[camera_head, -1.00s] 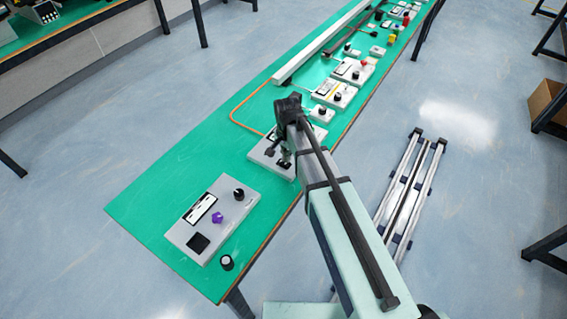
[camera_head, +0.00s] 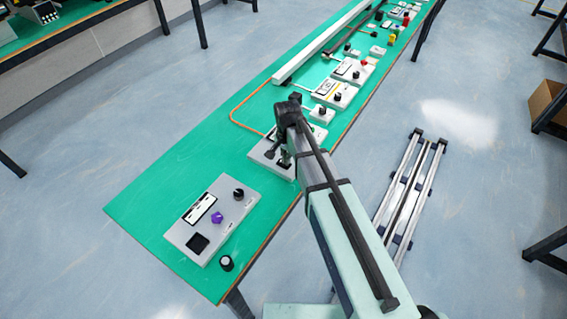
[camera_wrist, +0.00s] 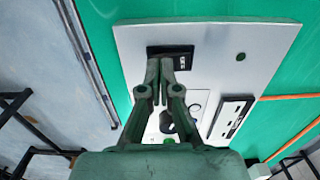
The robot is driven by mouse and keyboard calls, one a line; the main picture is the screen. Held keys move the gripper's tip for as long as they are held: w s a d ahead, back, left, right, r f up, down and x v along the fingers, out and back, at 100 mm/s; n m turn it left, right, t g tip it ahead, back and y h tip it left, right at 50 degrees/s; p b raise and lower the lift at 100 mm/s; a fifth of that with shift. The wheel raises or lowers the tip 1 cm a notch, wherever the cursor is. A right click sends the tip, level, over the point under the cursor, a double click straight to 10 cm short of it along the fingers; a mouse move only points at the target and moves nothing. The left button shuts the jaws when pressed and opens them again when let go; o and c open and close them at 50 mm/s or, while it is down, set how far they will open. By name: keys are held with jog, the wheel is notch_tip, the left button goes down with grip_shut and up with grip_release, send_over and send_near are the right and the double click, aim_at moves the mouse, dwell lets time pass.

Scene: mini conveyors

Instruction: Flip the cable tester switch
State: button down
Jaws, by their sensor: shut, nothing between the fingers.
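A light grey panel box (camera_head: 260,153), apparently the cable tester, lies on the green table under my gripper (camera_head: 285,160). In the wrist view, the panel (camera_wrist: 140,36) carries a black switch (camera_wrist: 184,50) near its upper left edge. The fingertips of my gripper (camera_wrist: 160,64) are together with nothing between them. They overlap the lower left part of the switch in the picture; I cannot tell whether they touch it. A black knob (camera_wrist: 167,122) on the panel is partly hidden by my fingers. A black-and-white display (camera_wrist: 230,119) sits to its right.
Another grey box (camera_head: 240,209) with a purple knob (camera_head: 217,217) stands nearer on the green table (camera_head: 150,205). A loose black knob (camera_head: 227,263) is beside it. An orange cable (camera_head: 233,110) runs behind the tester. Several small devices line the table farther back.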

jog(key=shift+f, duration=0.35)
jog(key=shift+r, duration=0.1)
jog(key=shift+r+p, duration=2)
jog(key=shift+r, duration=1.5)
jog(key=s+d+f+n, duration=0.3)
jog(key=s+d+f, duration=0.3)
jog(key=s+d, duration=0.3)
jog(key=s+d+f+n, duration=0.3)
jog(key=s+d+f, duration=0.3)
jog(key=d, duration=0.4)
jog(key=s+f+g+b, duration=0.1)
jog(key=s+f+g, duration=0.2)
jog(key=s+f, duration=0.7)
jog(key=s+f+g+b, duration=0.2)
jog(key=s+f, duration=0.8)
jog(key=s, duration=0.9)
jog(key=shift+f+g, duration=0.25)
jog(key=shift+g, duration=0.65)
